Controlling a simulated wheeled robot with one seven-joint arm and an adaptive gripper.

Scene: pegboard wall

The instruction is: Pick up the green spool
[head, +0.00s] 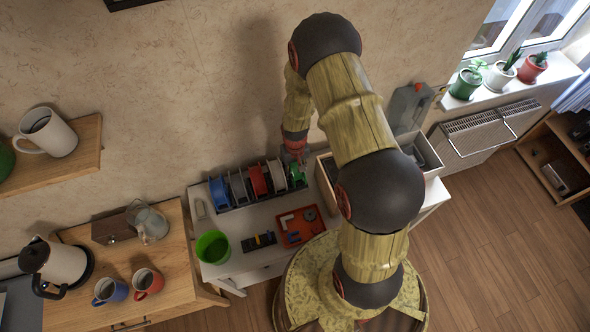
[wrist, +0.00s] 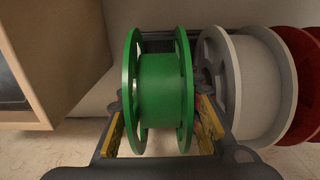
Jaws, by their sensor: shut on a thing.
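The green spool (wrist: 165,90) stands upright in the middle of the wrist view, with its round flanges facing left and right. My gripper (wrist: 160,130) has one finger at each side of it and is shut on it across the flanges. In the head view the green spool (head: 296,174) is at the right end of a row of spools, and my gripper (head: 296,152) is above it, partly hiding it. I cannot tell whether the spool is clear of its rack.
A grey spool (wrist: 243,84) stands close to the right of the green one, with red spools beyond. An open box (head: 420,152) is to the right. The white table (head: 262,268) also bears a green cup (head: 213,247) and a red tray (head: 301,226).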

